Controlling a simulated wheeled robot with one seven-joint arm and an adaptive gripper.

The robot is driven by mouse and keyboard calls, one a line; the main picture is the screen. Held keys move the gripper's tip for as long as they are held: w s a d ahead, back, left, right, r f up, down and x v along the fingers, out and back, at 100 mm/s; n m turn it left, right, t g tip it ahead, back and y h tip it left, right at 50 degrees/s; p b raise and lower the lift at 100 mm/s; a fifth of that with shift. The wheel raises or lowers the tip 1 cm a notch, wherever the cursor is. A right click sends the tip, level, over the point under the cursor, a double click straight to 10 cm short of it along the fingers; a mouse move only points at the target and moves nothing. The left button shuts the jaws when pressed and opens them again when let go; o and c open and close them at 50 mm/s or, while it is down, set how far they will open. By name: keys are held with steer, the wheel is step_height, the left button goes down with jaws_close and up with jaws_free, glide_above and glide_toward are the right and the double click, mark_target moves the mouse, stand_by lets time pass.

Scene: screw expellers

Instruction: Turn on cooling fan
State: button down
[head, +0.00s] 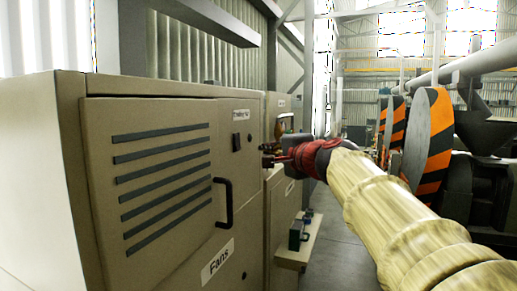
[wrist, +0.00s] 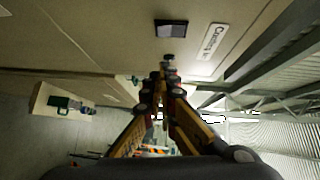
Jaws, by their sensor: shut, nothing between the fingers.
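The tan cabinet (head: 70,130) stands at left in the head view, with a "Fans" label (head: 217,262) low on its louvered door. A small black switch (head: 236,142) sits on its front face, under a white label (head: 241,114) whose small text seems to read "Cooling fan". In the wrist view the dark square switch (wrist: 171,29) is at the top, beside the white label (wrist: 212,42). My gripper (head: 266,156) is just right of the switch in the head view. Its fingertips (wrist: 168,62) are together and empty, below the switch in the wrist view. I cannot tell how far they are from the panel.
A black door handle (head: 223,203) juts out below the switch. More cabinets (head: 283,225) continue behind my gripper, with a small shelf (head: 298,252) holding a dark box. Orange-and-black striped guards (head: 428,140) of machines stand at right. Grey floor (head: 335,270) lies between.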

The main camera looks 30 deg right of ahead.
mark_target(238, 142)
steer(key=w+a+p, duration=0.1)
steer(key=w+p, duration=0.1)
steer(key=w, duration=0.6)
steer(key=shift+a+f, duration=0.4)
steer(key=shift+f, duration=0.05)
steer(key=shift+f+b, duration=0.1)
steer(key=shift+b, duration=0.2)
steer(key=b, duration=0.3)
steer(key=shift+w+a+m+t, duration=0.2)
steer(key=shift+w+m+t, duration=0.1)
steer(key=shift+m, duration=0.1)
steer(key=shift+s+f+b, duration=0.15)
steer(key=shift+b, duration=0.25)
